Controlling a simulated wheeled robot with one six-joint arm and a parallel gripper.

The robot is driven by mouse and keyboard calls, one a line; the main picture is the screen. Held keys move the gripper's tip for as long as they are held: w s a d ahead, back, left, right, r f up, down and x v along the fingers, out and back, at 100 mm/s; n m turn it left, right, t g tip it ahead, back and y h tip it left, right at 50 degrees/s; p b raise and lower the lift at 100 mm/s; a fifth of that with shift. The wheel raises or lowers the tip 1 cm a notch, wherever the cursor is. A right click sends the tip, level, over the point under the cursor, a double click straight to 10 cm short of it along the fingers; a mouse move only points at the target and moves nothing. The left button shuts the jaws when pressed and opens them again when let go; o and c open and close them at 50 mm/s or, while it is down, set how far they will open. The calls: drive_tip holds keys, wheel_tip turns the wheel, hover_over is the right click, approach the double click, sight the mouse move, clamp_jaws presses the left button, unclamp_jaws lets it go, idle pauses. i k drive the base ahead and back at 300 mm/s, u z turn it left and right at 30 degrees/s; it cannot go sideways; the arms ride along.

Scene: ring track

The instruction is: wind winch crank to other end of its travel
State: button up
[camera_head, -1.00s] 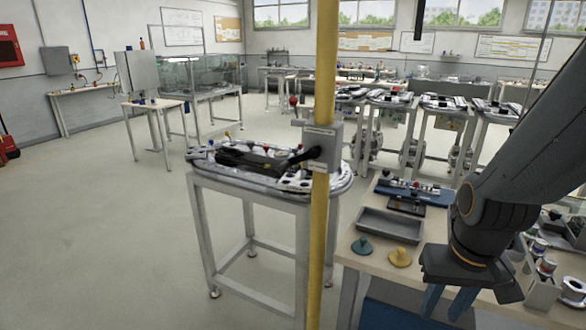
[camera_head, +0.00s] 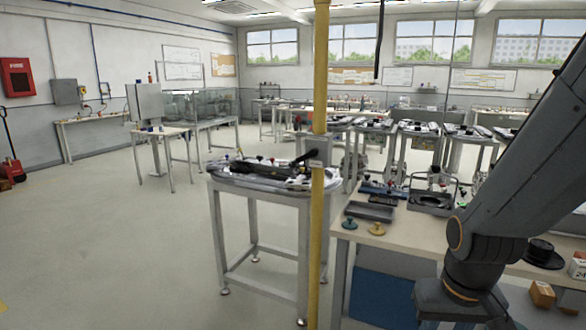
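A grey winch box (camera_head: 327,147) appears fixed to the yellow post (camera_head: 319,80). A dark arm (camera_head: 305,158), possibly the crank, lies against the box beside the post. A small red knob (camera_head: 297,121) shows above and left of it. At this size I cannot tell for certain how the crank is turned. My gripper (camera_head: 458,308) is at the bottom right, well apart from the post. Its body shows at the bottom edge, but its fingers are below the picture.
Behind the post stands a tall metal-legged table (camera_head: 230,188) with an oval track. The floor (camera_head: 130,260) at left is clear.

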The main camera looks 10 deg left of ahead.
sight(313, 153)
drive_tip(key=u, duration=0.6)
drive_tip(key=i, duration=0.5)
drive_tip(key=u, duration=0.95)
drive_tip(key=i, duration=1.2)
drive_tip(key=z, duration=0.9)
drive_tip(key=i, duration=0.6)
drive_tip(key=z, duration=2.05)
drive_tip(key=k, duration=1)
drive_tip(key=u, duration=0.85)
